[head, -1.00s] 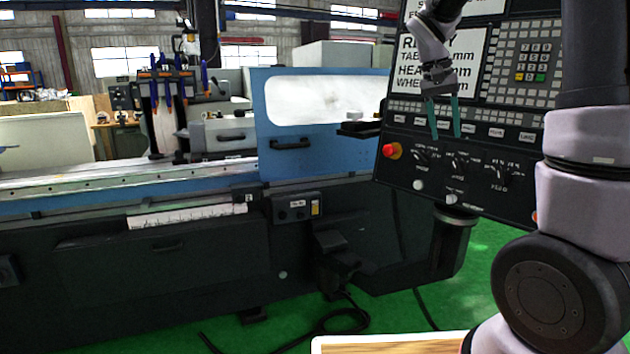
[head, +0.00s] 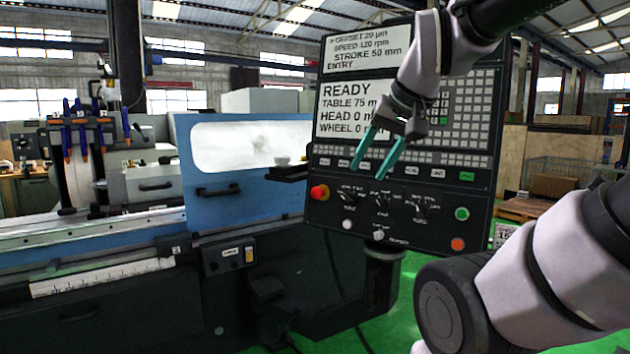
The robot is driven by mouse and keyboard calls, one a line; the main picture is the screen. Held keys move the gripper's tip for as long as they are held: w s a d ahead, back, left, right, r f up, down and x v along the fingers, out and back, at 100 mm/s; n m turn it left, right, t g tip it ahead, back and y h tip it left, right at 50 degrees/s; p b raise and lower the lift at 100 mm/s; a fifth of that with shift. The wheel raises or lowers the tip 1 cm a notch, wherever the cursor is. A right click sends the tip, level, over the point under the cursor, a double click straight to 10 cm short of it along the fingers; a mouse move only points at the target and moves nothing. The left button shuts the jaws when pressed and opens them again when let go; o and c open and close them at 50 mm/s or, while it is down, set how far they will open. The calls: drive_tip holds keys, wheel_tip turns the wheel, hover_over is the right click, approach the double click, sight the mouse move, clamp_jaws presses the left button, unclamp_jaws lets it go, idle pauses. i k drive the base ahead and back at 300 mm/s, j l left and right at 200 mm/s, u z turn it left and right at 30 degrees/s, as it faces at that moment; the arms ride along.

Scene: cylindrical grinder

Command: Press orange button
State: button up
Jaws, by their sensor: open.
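The orange button (head: 458,244) is round and sits at the lower right corner of the dark control panel (head: 300,215). A green button (head: 462,214) is just above it. My gripper (head: 372,163) has two teal fingers, spread apart with nothing between them. The orange button is in plain view, apart from the gripper. How far the fingertips are from the panel face cannot be told.
A red knob (head: 319,192) sits at the panel's left edge, with several dark dials and two white knobs along its lower part. The blue grinder door (head: 212,210) is to the left. Green floor (head: 400,300) shows below the panel.

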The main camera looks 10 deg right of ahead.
sight(457, 244)
drive_tip(key=z, duration=1.1)
